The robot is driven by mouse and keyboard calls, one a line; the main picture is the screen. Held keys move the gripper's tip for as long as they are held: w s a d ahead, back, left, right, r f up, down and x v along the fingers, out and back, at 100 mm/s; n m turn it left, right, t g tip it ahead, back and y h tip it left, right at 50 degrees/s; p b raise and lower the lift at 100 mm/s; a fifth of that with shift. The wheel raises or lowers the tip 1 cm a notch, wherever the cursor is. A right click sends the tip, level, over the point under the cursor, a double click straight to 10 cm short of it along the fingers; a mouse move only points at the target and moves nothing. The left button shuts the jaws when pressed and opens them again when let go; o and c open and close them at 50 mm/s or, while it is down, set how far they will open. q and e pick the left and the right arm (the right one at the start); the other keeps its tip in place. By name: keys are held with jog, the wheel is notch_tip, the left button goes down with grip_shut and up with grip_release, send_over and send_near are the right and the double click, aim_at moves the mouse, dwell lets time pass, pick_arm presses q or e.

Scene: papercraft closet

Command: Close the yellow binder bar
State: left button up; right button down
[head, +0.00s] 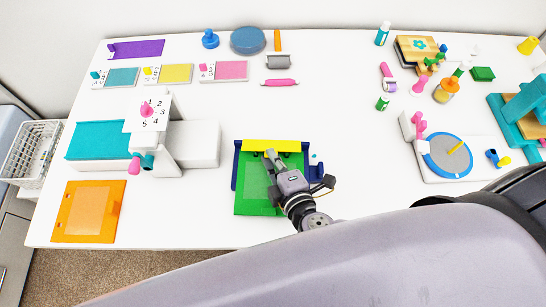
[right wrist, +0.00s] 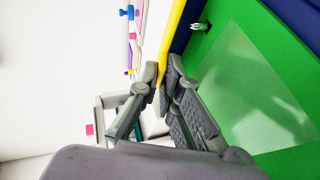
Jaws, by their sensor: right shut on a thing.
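The binder is a dark blue base (head: 236,165) with a green sheet or cover (head: 248,200) lying on it, near the front middle of the table. Its yellow bar (head: 285,145) runs along the far edge. My right gripper (head: 269,154) reaches over the green area from the front right, with its fingertips at the middle of the bar. My left gripper is not in view.
A white press with a number dial (head: 148,110) and teal bed stands to the left. An orange board (head: 88,211) lies at front left. A blue turntable (head: 447,156) is at the right.

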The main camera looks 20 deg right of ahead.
jog(key=c, duration=1.8)
grip_release()
jog(key=shift+s, duration=0.1)
jog(key=v, duration=1.2)
